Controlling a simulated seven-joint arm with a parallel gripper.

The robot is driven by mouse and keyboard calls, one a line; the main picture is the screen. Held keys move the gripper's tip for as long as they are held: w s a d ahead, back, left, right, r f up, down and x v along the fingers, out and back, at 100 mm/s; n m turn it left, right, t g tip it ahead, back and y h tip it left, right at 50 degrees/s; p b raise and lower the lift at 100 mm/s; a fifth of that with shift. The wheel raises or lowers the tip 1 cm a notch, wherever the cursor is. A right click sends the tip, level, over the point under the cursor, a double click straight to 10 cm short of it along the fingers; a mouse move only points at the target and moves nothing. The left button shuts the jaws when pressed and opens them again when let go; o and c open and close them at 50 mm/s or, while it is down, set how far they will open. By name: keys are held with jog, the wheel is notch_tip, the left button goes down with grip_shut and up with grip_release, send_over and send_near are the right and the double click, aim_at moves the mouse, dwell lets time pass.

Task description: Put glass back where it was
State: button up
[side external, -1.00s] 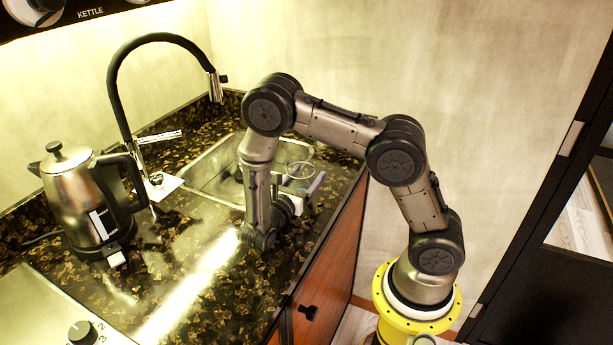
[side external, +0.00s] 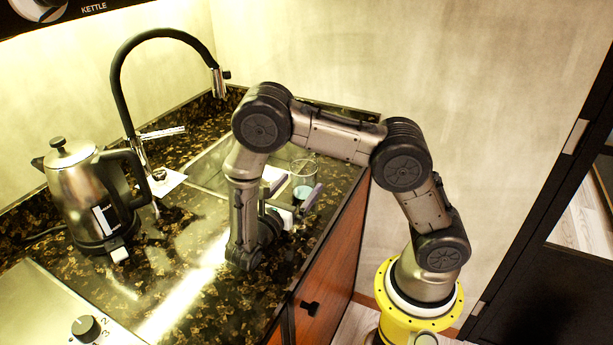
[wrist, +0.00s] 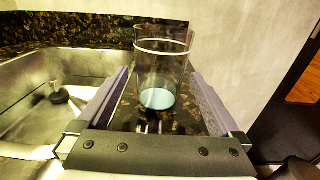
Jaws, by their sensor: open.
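A clear glass (side external: 303,172) with a bluish base stands upright on the dark speckled counter strip to the right of the sink. In the wrist view the glass (wrist: 163,68) is straight ahead, near the far ends of my fingers. My gripper (side external: 299,181) is open, with one purple-grey finger on each side of the glass. In the wrist view my gripper (wrist: 160,76) shows a gap beside the glass at its lower part. I cannot tell exactly how far the fingertips reach past it. My wrist partly covers the sink in the side view.
A steel sink (wrist: 40,88) lies left of the glass, with a black drain plug (wrist: 59,94) in it. A black faucet (side external: 118,85) and a metal kettle (side external: 85,195) stand further left. The counter's wooden front (side external: 325,250) and edge are on the right.

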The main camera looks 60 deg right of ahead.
aim_at(303, 187)
jog(key=a, duration=0.5)
jog(key=shift+a, duration=0.4)
jog(key=shift+s+d+r+m+g+y, duration=0.15)
jog(key=shift+s+r+m+g+y, duration=0.15)
jog(key=shift+s+m+y, duration=0.15)
jog(key=s+m+y, duration=0.1)
jog(key=s+r+g+y, duration=0.1)
jog(key=s, duration=0.1)
jog(key=shift+s+d+m+g+y, duration=0.1)
jog(key=shift+s+m+g+y, duration=0.05)
jog(key=shift+m+g+y, duration=0.2)
jog(key=s+a+r+m+t+y, duration=0.2)
jog(key=s+r+m+t+y, duration=0.2)
jog(key=s+r+m+y, duration=0.1)
jog(key=s+a+r+m+t+y, duration=0.3)
jog(key=s+r+m+y, duration=0.3)
jog(key=r+m+y, duration=0.2)
jog(key=shift+s+r+m+t+y, duration=0.15)
jog(key=shift+r+m+t+y, duration=0.25)
jog(key=shift+m+y, duration=0.55)
jog(key=shift+f+m+h, duration=0.1)
jog(key=shift+m+h, duration=0.15)
jog(key=shift+c, duration=0.3)
